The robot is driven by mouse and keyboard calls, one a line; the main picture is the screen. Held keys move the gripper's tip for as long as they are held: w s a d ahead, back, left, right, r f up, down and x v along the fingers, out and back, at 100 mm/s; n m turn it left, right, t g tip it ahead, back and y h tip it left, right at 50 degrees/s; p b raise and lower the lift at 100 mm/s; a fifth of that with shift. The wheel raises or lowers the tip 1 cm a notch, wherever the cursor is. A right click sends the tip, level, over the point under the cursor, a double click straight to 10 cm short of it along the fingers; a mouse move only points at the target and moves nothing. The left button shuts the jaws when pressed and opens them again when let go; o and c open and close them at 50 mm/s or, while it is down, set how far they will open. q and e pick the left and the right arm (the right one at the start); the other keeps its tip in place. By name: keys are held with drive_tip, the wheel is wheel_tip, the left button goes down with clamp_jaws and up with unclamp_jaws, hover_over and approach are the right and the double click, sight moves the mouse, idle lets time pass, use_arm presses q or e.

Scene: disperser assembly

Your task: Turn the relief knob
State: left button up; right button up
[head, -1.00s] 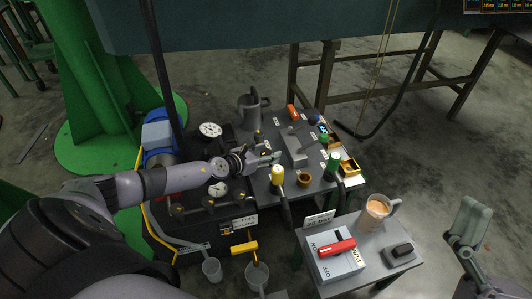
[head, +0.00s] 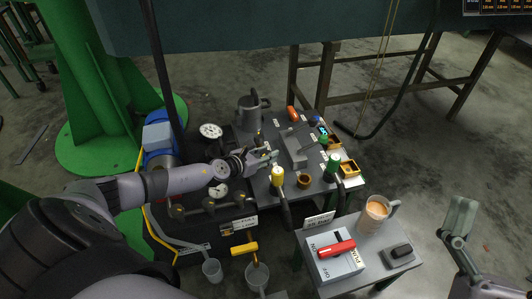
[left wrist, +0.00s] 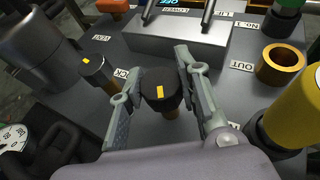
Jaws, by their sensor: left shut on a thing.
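My left gripper (head: 269,160) reaches over the grey panel from the left in the head view. In the left wrist view, its two fingers (left wrist: 158,98) are shut on a black knob (left wrist: 160,86) with a yellow mark on top. The knob stands upright on a brass-coloured stem, and its label is hidden. A second black knob (left wrist: 97,69) with a yellow mark stands to the left, apart from the fingers. In the head view the held knob is mostly hidden by the gripper. My right gripper (head: 461,217) is at the lower right, away from the panel.
A yellow-topped handle (head: 277,175) and a brass ring (head: 304,181) stand close to the right of my left gripper. A grey block (left wrist: 180,38) lies behind the knob. Two gauges, including one (head: 210,131), and a grey jug (head: 249,112) stand nearby.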

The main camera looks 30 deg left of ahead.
use_arm(q)
drive_tip(key=shift+r+n+y+p, duration=0.2)
drive_tip(key=shift+n+y+p, duration=0.15)
drive_tip(key=shift+p, duration=0.55)
drive_tip(key=shift+n+y+p, duration=0.25)
drive_tip(key=shift+y+p, duration=0.1)
drive_tip(key=shift+p, duration=0.55)
use_arm(e)
drive_tip(key=w+f+g+h, duration=0.35)
drive_tip(key=f+g, duration=0.65)
drive_tip(key=f, duration=0.4)
use_arm(q)
drive_tip(key=shift+w+r+n+y+p, duration=0.1)
drive_tip(key=shift+n+y+p, duration=0.35)
drive_tip(key=shift+p, duration=0.5)
drive_tip(key=shift+n+y+p, duration=0.45)
drive_tip(key=shift+y+p, duration=0.2)
drive_tip(key=shift+p, duration=0.1)
use_arm(e)
drive_tip(key=s+d+f+g+h, duration=0.1)
drive_tip(key=s+d+f+g, duration=0.1)
drive_tip(key=s+f+g, duration=0.2)
drive_tip(key=s+d+f+g+h, duration=0.1)
drive_tip(key=s+d+f+g, duration=0.2)
drive_tip(key=f, duration=0.6)
drive_tip(key=s+g, duration=0.2)
drive_tip(key=s, duration=0.1)
drive_tip(key=shift+s+d+m, duration=0.25)
drive_tip(key=shift+d+m, duration=0.05)
drive_tip(key=shift+m, duration=0.1)
